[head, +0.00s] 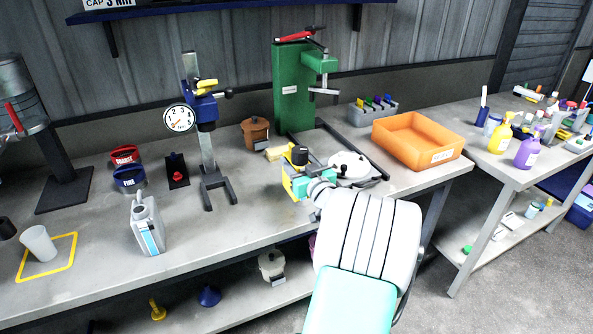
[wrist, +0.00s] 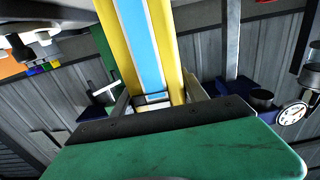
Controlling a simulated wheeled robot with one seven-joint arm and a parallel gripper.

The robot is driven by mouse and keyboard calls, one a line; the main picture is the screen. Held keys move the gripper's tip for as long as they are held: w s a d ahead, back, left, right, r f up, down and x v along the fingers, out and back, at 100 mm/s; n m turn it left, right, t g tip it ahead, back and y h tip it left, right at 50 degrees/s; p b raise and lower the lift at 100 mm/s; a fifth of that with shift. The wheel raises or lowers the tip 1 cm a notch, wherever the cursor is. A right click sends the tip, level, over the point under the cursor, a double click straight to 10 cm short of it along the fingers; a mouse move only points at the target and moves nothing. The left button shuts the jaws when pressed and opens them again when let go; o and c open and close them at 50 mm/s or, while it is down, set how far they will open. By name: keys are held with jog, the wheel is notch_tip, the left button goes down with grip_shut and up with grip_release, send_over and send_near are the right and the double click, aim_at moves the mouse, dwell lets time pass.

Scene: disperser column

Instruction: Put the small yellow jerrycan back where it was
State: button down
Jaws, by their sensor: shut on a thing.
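The small yellow jerrycan (head: 299,189) has a blue label stripe and a black cap. It is at the front of the green column in the head view, in the grip of my gripper (head: 303,180). My arm partly hides it, and I cannot tell whether its base touches the bench. In the wrist view the jerrycan (wrist: 132,25) shows as a yellow side with a blue stripe, running up from my gripper (wrist: 155,98). My gripper is shut on it.
The green column (head: 292,90), a white round lid (head: 350,166) and an orange bin (head: 415,139) are close by. A blue gauge stand (head: 205,140) and a grey jerrycan (head: 148,225) stand left. A yellow-outlined square (head: 66,262) holds a white beaker (head: 39,243). Bare bench lies front-centre.

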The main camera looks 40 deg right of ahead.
jog(key=shift+f, duration=1.25)
jog(key=shift+f+b, duration=0.25)
jog(key=shift+b, duration=0.05)
jog(key=c, duration=0.6)
grip_release()
jog(key=shift+r+p, duration=0.2)
jog(key=shift+p, duration=0.1)
jog(key=shift+s+f, duration=0.1)
jog(key=shift+s, duration=0.3)
jog(key=b+v, duration=0.1)
jog(key=v, duration=1)
jog(key=shift+s+a, duration=0.15)
jog(key=shift+a, duration=0.1)
